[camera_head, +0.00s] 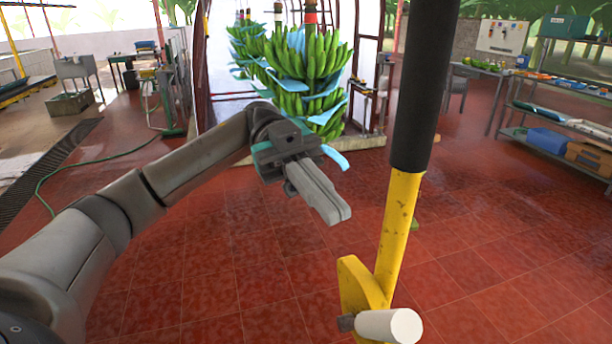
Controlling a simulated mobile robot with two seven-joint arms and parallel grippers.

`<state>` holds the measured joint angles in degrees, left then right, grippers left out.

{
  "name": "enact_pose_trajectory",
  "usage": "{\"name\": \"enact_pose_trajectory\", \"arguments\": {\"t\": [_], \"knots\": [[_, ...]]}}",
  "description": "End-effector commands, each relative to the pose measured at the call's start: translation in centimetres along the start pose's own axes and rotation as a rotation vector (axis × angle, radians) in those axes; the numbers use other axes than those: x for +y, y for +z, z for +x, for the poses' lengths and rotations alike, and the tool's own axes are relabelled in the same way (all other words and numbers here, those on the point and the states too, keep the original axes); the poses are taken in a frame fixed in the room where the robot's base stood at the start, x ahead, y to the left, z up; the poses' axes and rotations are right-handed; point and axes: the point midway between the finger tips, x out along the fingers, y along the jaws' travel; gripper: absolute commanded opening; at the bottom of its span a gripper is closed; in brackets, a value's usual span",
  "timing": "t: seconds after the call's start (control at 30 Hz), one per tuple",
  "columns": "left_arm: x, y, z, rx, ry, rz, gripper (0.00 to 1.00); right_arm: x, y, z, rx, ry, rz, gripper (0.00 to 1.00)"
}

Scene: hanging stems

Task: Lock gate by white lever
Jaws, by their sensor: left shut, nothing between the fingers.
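A white lever (389,326), a short round knob with its flat end facing me, sticks out at the bottom right of centre. It sits at the foot of a yellow bar (398,228) with a thick black sleeve (424,85), which rises close in front of me. A yellow bracket (357,287) stands beside the lever. My left gripper (338,214) comes in from the left, shut and empty, above and left of the lever and apart from it. My right gripper is not in view.
Green banana stems (308,80) with blue sheets hang at the back centre. A metal shelf (560,140) with boxes stands at the right. A green hose (75,165) lies on the left floor. The red tiled floor (230,260) is mostly clear.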

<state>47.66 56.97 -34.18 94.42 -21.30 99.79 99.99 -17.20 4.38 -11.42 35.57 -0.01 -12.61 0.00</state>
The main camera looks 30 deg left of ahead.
Motion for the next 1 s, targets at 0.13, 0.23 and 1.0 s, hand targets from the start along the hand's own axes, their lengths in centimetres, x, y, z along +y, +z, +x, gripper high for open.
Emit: {"name": "enact_pose_trajectory", "arguments": {"t": [0.13,0.23,1.0], "knots": [[0.0,0.1,-2.1,0.001,-0.002,0.001,0.0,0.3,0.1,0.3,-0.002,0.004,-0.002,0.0],[-0.1,0.1,-3.1,0.001,-0.002,0.001,0.0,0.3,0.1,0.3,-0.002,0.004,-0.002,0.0],[0.0,0.1,-4.3,0.001,0.0,0.0,0.0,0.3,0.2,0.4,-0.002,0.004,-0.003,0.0]]}}
